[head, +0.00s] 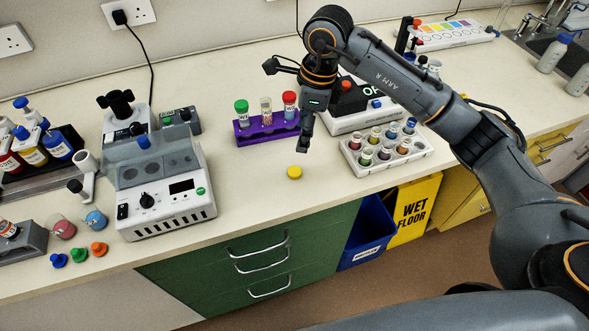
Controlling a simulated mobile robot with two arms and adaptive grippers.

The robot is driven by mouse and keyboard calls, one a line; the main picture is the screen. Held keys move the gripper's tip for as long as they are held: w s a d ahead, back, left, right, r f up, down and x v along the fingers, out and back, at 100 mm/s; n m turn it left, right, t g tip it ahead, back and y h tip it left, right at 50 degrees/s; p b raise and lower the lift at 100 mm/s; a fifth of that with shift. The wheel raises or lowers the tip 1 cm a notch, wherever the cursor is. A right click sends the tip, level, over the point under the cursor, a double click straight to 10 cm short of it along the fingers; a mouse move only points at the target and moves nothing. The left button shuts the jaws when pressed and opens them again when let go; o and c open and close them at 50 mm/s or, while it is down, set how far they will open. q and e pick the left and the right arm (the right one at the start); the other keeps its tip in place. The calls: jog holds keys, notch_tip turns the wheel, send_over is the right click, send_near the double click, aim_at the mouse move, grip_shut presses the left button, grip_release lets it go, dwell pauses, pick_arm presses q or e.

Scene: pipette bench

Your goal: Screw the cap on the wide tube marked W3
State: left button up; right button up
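A purple rack (254,135) on the bench holds three wide tubes upright. The left one has a green cap (241,106), the right one (290,110) has a red cap, and the middle tube (266,112) shows no coloured cap. The tube labels are too small to read surely. A yellow cap (294,172) lies on the bench in front of the rack. My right gripper (303,148) points down just right of the rack, above and behind the yellow cap. Its finger gap is not clear from this side. My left gripper is out of view.
A white rack (349,152) of small vials stands right of my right gripper, with a device (345,122) behind it. A grey machine (190,206) stands left. The bench around the yellow cap is clear.

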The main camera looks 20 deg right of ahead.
jog(key=p, duration=0.1)
send_over(295, 171)
jog(key=d, duration=0.1)
notch_tip(295, 171, down, 6)
jog(key=shift+w+f, duration=0.15)
jog(key=shift+f, duration=0.1)
jog(key=shift+a+f+p, duration=0.1)
jog(key=shift+f+p, duration=0.2)
jog(key=shift+p, duration=0.25)
jog(key=f, duration=0.1)
jog(key=f+p, duration=0.1)
jog(key=f, duration=0.1)
jog(key=shift+s+a+f+p, duration=0.25)
jog(key=shift+f+p, duration=0.05)
jog(key=shift+p, duration=0.1)
jog(key=shift+f, duration=0.5)
jog(key=c, duration=0.8)
